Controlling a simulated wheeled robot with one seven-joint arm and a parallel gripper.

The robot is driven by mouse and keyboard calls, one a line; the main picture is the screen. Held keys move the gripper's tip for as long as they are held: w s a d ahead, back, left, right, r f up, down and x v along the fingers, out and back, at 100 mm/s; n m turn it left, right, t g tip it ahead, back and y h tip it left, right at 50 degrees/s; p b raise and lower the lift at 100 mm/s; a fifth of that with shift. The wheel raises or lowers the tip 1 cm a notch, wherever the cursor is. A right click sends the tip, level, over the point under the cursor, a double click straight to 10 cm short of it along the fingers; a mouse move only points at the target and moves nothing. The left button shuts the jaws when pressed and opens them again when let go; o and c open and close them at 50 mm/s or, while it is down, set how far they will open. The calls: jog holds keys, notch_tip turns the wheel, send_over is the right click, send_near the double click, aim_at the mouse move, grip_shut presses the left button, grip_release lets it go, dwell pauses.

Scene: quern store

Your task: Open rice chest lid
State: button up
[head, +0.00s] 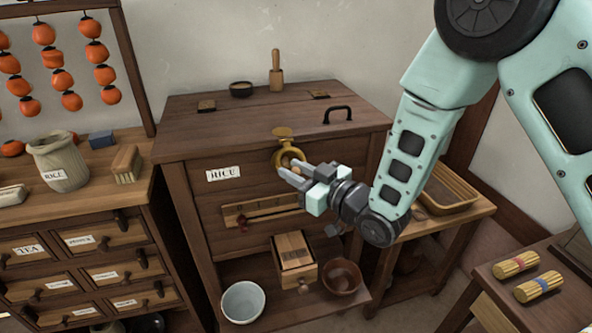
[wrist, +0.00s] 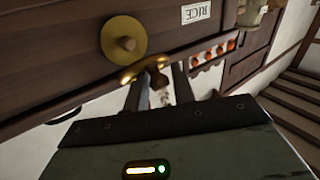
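The rice chest (head: 240,205) is dark wood and stands in the middle of the head view. Its lid (head: 230,125) lies closed, with a black handle (head: 338,114) near the right.
A dark bowl (head: 241,89) and a wooden pestle (head: 277,74) stand on the lid's back part. A drawer cabinet (head: 80,265) with a rice sack (head: 60,165) is at left. A side table (head: 440,222) with a tray stands at right. A white bowl (head: 243,302) sits below.

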grip_shut()
jog(key=shift+r, duration=0.1)
